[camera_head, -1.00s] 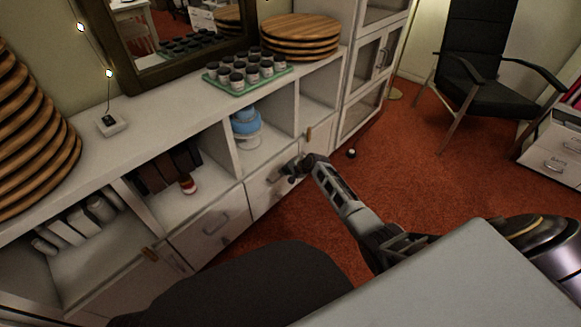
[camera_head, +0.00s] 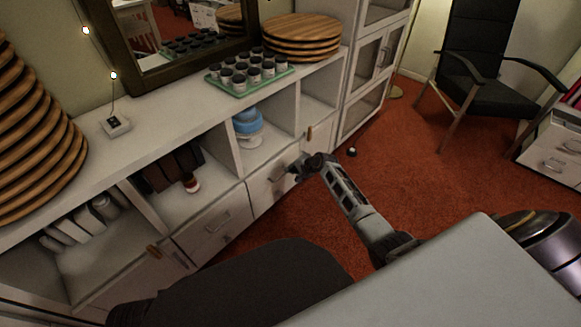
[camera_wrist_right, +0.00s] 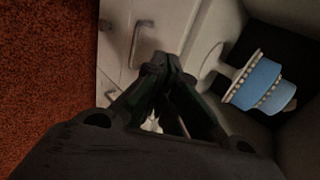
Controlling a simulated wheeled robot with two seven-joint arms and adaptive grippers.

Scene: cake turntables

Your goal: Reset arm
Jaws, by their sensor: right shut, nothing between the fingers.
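My right gripper (camera_head: 297,169) is shut and empty in the head view, in front of the white drawer fronts and below the cubby with the blue cake. In the right wrist view its fingers (camera_wrist_right: 160,68) meet at the tips, with a drawer handle (camera_wrist_right: 143,42) just beyond. The blue cake (camera_head: 246,122) stands on a white stand in an open cubby; it also shows in the right wrist view (camera_wrist_right: 262,84), to the right of the fingers. My left gripper is not in view.
The white cabinet (camera_head: 150,110) runs along the wall. On it are a green tray of jars (camera_head: 249,84) and stacked wooden boards (camera_head: 301,38). A black chair (camera_head: 490,70) stands at the back right. Red carpet (camera_head: 400,160) is open between.

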